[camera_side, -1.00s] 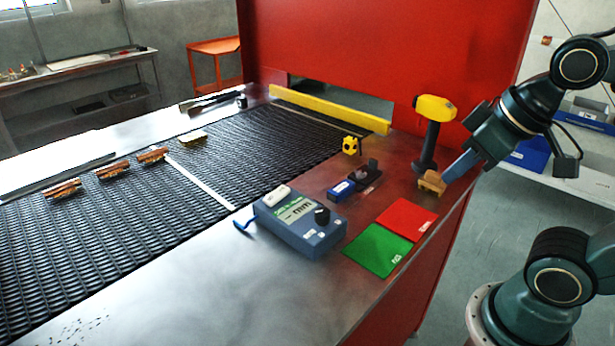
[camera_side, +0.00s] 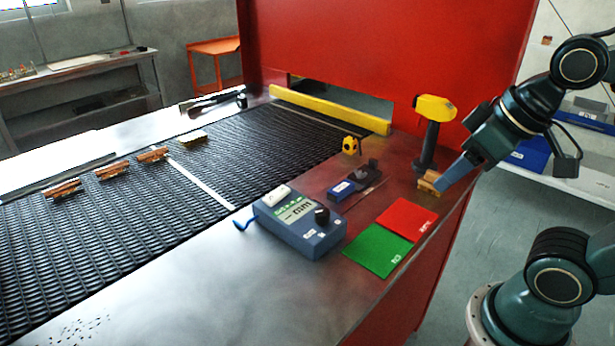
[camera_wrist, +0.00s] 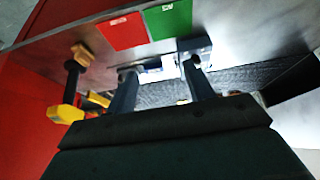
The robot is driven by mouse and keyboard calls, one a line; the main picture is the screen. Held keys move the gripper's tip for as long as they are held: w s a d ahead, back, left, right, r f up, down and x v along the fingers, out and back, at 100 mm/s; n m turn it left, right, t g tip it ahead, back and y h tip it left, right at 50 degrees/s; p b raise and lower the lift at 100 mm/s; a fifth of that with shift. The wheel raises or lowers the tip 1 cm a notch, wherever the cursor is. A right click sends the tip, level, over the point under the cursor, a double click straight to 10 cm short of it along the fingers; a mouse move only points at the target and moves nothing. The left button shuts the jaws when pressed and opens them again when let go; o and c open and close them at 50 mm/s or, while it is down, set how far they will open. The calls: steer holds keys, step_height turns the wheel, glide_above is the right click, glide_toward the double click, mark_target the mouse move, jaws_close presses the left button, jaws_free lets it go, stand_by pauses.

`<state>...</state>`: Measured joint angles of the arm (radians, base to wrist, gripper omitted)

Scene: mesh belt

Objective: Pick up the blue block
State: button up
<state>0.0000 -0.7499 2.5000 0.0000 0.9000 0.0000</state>
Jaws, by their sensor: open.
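A small blue block (camera_side: 341,190) with a white label lies on the steel table, between the blue meter and the yellow-headed tool. A black part lies against its far side. My gripper (camera_side: 442,184) is at the table's right edge in the side view, right of the block and apart from it. Its tip overlaps the tool's wooden base in the picture; I cannot tell if they touch. In the wrist view my gripper (camera_wrist: 160,65) has its two fingers spread, with nothing held between them. The block is hard to make out there.
The yellow-headed tool (camera_side: 434,108) stands upright on its wooden base (camera_side: 429,180) close to my gripper. A blue meter (camera_side: 300,225), a red mat (camera_side: 407,217) and a green mat (camera_side: 378,250) lie nearby. Several copper-coloured parts lie on the mesh belt (camera_side: 250,150). The front-left table is clear.

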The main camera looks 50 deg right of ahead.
steer(key=w+r+n+g+y, duration=0.25)
steer(key=w+n, duration=0.65)
steer(key=w, duration=0.6)
steer(key=w+d+f+n+g+y, duration=0.2)
steer(key=w+d+f+n+g, duration=0.1)
steer(key=w+d+f+n, duration=0.4)
steer(key=w+d+n, duration=0.2)
steer(key=w+d, duration=0.1)
steer(key=d, duration=0.1)
steer(key=shift+d, duration=0.2)
steer(key=shift+f, duration=0.1)
glide_above(349, 182)
steer(key=shift+a+f, duration=0.1)
steer(key=shift+f, duration=3.85)
